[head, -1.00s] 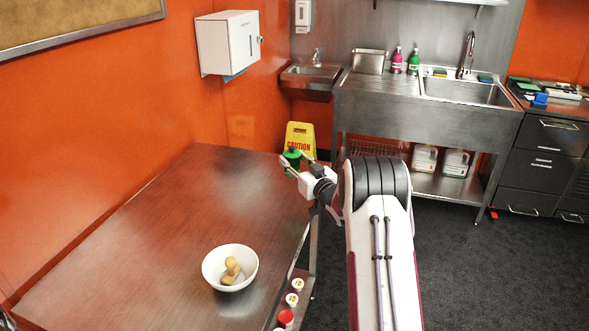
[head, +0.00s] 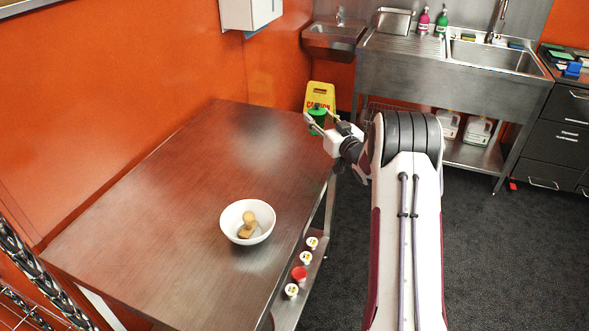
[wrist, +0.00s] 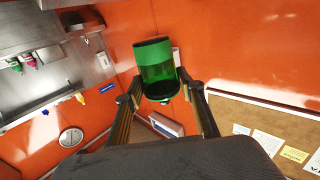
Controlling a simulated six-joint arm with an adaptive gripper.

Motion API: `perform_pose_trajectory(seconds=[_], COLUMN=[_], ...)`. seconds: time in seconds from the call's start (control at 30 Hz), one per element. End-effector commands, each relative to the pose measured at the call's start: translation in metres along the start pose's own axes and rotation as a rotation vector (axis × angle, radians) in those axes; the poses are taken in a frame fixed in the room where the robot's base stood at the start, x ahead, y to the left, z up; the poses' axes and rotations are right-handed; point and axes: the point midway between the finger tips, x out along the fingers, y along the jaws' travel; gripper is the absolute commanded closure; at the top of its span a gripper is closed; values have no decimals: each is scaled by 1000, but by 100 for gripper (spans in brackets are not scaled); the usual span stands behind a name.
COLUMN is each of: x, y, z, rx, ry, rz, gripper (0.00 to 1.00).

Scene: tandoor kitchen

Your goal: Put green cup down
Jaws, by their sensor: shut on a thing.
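The green cup (head: 317,117) is at the far right corner of the steel table (head: 160,200), in front of the yellow caution sign. My gripper (head: 318,121) reaches in from the right and is shut on the cup. In the wrist view the cup (wrist: 156,70) is see-through green with a lighter green band, held between the two fingers (wrist: 160,95). I cannot tell from these frames whether the cup's base touches the table.
A white bowl (head: 230,218) holding light-brown pieces stands on the table's near right part. Small lidded jars (head: 300,273) sit on a lower shelf beside the table. A yellow caution sign (head: 319,92) stands behind the table. The table's middle is bare.

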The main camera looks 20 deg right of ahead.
Motion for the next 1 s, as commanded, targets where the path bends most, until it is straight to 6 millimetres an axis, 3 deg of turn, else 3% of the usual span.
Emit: perform_pose_trajectory(seconds=[0.27, 0.7, 1.0], x=[-24, -64, -69], y=[-32, -107, -116], z=[-2, 4, 1], rx=[0, 1, -1], ry=[1, 1, 2], rz=[-154, -442, -479], gripper=[88, 88, 88])
